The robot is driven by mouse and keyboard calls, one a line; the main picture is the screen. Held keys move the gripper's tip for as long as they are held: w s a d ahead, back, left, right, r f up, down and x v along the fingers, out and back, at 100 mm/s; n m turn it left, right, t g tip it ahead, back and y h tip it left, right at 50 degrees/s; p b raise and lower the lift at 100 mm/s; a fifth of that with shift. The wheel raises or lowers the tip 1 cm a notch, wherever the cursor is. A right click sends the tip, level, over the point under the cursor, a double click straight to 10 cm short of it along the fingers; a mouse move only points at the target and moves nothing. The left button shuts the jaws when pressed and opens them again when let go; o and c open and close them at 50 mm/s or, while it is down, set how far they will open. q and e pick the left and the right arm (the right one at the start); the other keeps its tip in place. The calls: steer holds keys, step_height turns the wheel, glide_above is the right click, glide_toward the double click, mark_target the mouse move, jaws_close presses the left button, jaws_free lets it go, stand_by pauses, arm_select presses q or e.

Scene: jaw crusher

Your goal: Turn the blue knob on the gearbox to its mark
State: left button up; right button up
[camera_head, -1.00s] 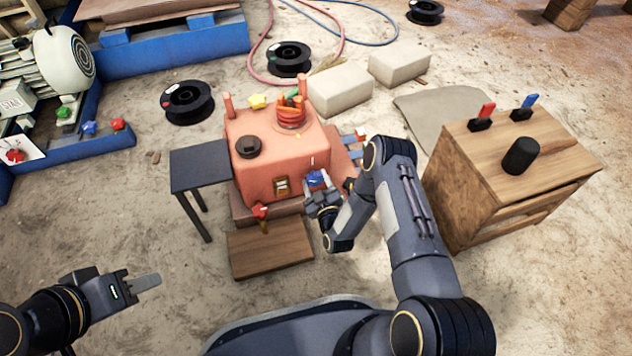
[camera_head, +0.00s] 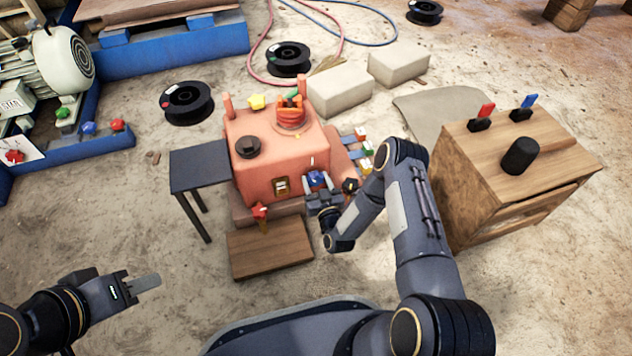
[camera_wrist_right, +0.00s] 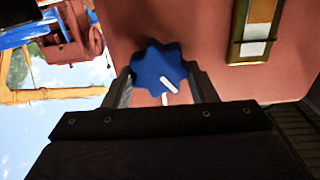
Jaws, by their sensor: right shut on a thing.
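The orange gearbox (camera_head: 270,150) stands on a low base in the head view. Its blue knob (camera_head: 317,178) is on the front face, with a white mark (camera_head: 312,160) just above it. My right gripper (camera_head: 318,182) is shut on the knob, one finger on each side. In the right wrist view the lobed blue knob (camera_wrist_right: 158,62) sits between the fingertips. Its white pointer line is slanted and not in line with the short white mark (camera_wrist_right: 165,99) on the housing. My left gripper (camera_head: 144,284) is far from the gearbox at lower left; its finger gap is unclear.
A dark side table (camera_head: 199,168) stands left of the gearbox, and a wooden board (camera_head: 270,248) lies in front. A red-handled part (camera_head: 260,211) is left of my right gripper. A wooden cabinet (camera_head: 470,190) stands right of my right arm.

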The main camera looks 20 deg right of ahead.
steer(key=m, duration=0.6)
steer(key=shift+d+f, duration=0.1)
steer(key=shift+d, duration=0.05)
steer(key=shift+m, duration=0.4)
steer(key=o, duration=1)
steer(key=s+p, duration=0.3)
steer(key=s, duration=0.5)
steer(key=shift+d, duration=0.15)
